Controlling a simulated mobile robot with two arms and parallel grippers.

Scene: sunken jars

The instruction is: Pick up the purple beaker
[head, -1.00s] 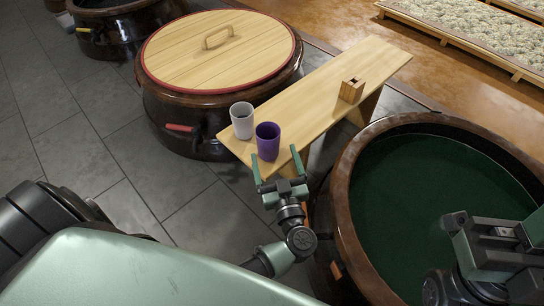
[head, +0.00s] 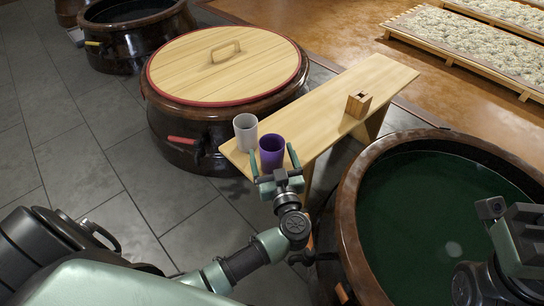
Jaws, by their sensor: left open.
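The purple beaker (head: 271,150) stands upright near the near end of a wooden bench (head: 352,85). My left gripper (head: 274,162) is open, with its green fingers on either side of the beaker's lower part as seen from above. I cannot tell whether the fingers touch it. A white beaker (head: 245,131) stands just left of and behind the purple one. My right gripper (head: 522,222) shows partly at the right edge, over the jar of dark green liquid; its fingertips are not clear.
A small wooden box (head: 358,104) stands farther along the bench. A large lidded jar (head: 224,66) is to the left and an open jar (head: 352,205) with dark green liquid to the right. Another open jar (head: 130,38) is at the back left. Grey floor tiles are clear at left.

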